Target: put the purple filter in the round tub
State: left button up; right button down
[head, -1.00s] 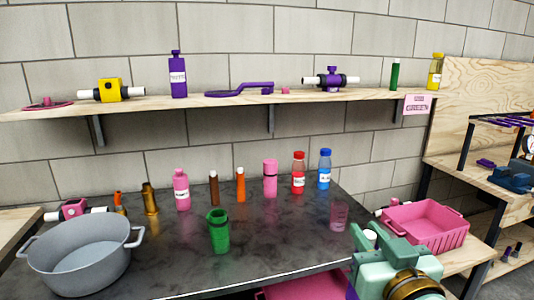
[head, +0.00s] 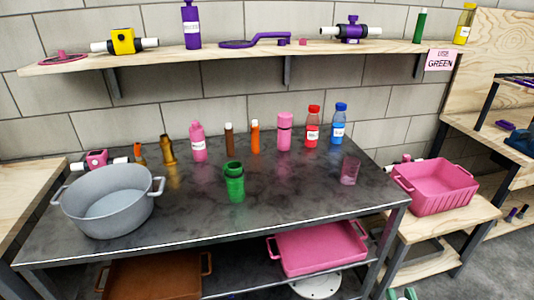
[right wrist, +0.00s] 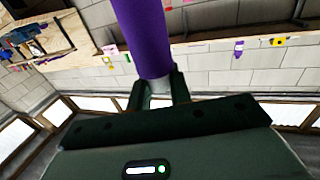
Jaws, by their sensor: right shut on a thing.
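The round tub (head: 78,218) is a grey, two-handled pot at the left front of the dark table in the head view. It looks empty. In the right wrist view a purple cylinder, the purple filter (right wrist: 146,38), stands between the fingers of my right gripper (right wrist: 158,88), which is shut on it. The filter's far end is cut off by the top of that view. In the head view only a small mint-green bit of my right arm shows at the bottom edge (head: 402,294), well right of the tub. My left gripper is not in view.
The dark table (head: 300,190) holds several bottles along its back and a green container (head: 235,184) in the middle. A pink crate (head: 445,190) stands on a wooden bench at right. A pink tray (head: 320,250) and a brown tray (head: 155,280) are below the table.

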aim_at(129, 202)
jog(key=i+j+u, duration=0.25)
jog(key=i, duration=0.2)
jog(key=i+u, duration=0.25)
jog(key=i, duration=0.15)
jog(key=i+j+u, duration=0.15)
jog(key=u, duration=1.55)
jog(key=i, duration=0.35)
